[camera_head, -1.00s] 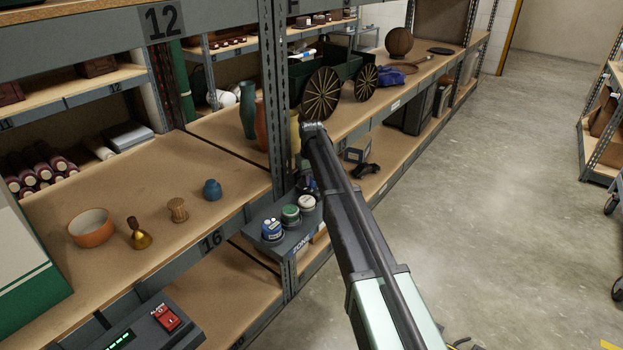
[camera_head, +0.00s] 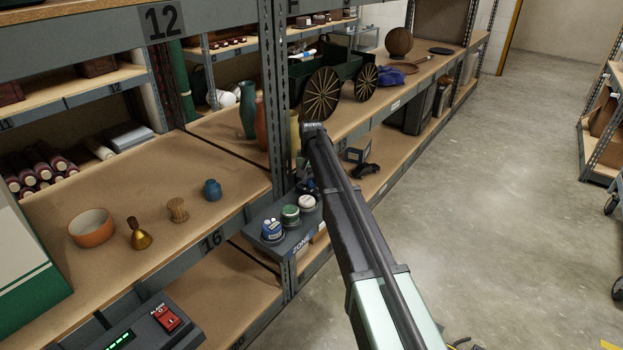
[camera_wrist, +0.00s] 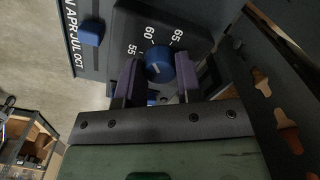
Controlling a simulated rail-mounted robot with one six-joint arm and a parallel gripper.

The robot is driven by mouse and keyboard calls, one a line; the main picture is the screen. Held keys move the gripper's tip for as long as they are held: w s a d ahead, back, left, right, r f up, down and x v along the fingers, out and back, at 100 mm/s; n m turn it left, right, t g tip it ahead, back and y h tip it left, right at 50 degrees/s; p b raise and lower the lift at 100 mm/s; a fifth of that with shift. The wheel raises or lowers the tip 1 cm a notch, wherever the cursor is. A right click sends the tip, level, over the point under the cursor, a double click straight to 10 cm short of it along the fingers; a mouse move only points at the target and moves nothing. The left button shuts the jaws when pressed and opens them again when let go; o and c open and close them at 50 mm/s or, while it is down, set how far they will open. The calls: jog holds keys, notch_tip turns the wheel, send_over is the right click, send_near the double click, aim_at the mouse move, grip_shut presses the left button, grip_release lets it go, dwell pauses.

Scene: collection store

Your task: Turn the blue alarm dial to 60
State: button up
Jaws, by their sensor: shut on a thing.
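The blue dial (camera_wrist: 158,62) shows in the wrist view on a dark panel (camera_wrist: 195,25) with white numbers 55, 60 and 65 around it. A small pale mark shows on the dial's face, but I cannot tell exactly which number it points to. My gripper (camera_wrist: 158,72) has one purple-grey finger on each side of the dial and is shut on it. In the head view my arm reaches to the shelf post, and its own links hide the gripper and the dial.
A blue knob (camera_wrist: 91,33) sits beside month lettering in the wrist view. In the head view, blue, green and white round pieces stand on a grey ledge marked ZONE (camera_head: 301,243). A red switch (camera_head: 167,318) is at lower left. The aisle floor (camera_head: 490,220) is clear.

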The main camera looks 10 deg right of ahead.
aim_at(311, 180)
jog(key=o, duration=0.9)
jog(key=shift+o, duration=0.2)
notch_tip(311, 180, up, 11)
jog(key=p, duration=1.1)
jog(key=shift+f, duration=0.15)
